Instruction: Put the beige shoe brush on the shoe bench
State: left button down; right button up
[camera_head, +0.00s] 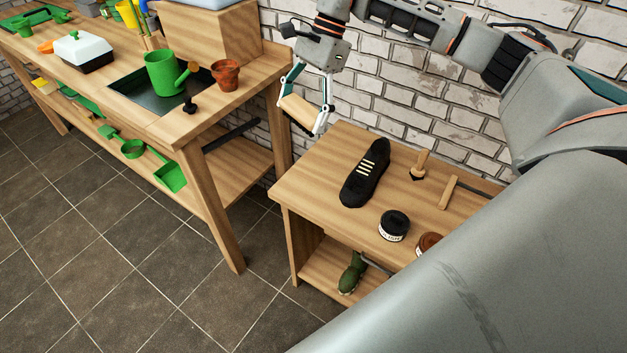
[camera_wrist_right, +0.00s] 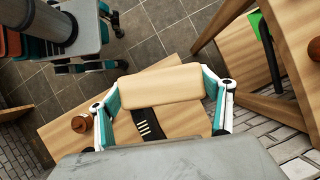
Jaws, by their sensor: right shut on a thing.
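My right gripper (camera_head: 300,114) is shut on the beige shoe brush (camera_head: 298,110), a wood-coloured block. The brush is in the air near the far left corner of the shoe bench (camera_head: 315,180), apart from its top. In the right wrist view the brush (camera_wrist_right: 160,88) spans the space between both fingers, with the bench top (camera_wrist_right: 60,125) beneath and beyond it. The side of the brush facing the bench is mostly hidden. My left gripper is in neither view.
The bench top holds a black shoe (camera_head: 366,173), a wooden-handled tool (camera_head: 420,165), a wooden stick (camera_head: 449,192), a black tin (camera_head: 394,226) and a brown tin (camera_head: 430,243). Its front left top is bare. A potting table (camera_head: 150,122) stands left; a brick wall (camera_head: 380,90) is behind.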

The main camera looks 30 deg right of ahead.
jog(key=w+d+f+m+t+b, duration=0.2)
jog(key=w+d+f+m, duration=0.1)
jog(key=d+m, duration=0.15)
jog(key=m+b, duration=0.1)
send_over(307, 174)
jog(key=d, duration=0.2)
jog(key=f, duration=1.4)
jog(key=shift+s+a+f, duration=0.15)
jog(key=shift+s, duration=0.15)
jog(key=shift+f+t+y, duration=0.3)
jog(key=shift+f, duration=0.45)
notch_tip(307, 174, down, 4)
jog(key=shift+r+b, duration=0.15)
jog(key=shift+b, duration=0.2)
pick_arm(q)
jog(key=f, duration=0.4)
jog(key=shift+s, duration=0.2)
pick_arm(e)
jog(key=o, duration=1.1)
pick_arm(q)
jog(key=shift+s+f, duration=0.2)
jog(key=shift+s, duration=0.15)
pick_arm(e)
jog(key=shift+o, duration=0.2)
